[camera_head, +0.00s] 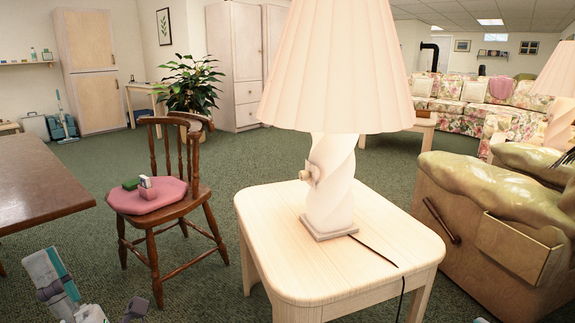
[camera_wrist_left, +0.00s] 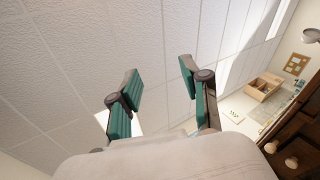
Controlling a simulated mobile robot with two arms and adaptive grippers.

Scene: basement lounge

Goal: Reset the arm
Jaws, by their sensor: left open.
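My left gripper (camera_head: 95,300) shows at the bottom left edge of the head view, partly cut off, low in front of the wooden chair. In the left wrist view its two teal-padded fingers (camera_wrist_left: 160,82) stand well apart with nothing between them. Behind them are white ceiling panels, so the gripper points upward. It is open, empty and touches nothing that I can see. My right gripper cannot be made out in these views.
A pale side table (camera_head: 385,262) with a large lamp (camera_head: 331,185) stands close in front, its cord hanging over the edge. A chair (camera_head: 165,222) with small items on its pink cushion, a brown table (camera_head: 40,190) and an armchair (camera_head: 480,225) flank it. Green carpet lies between.

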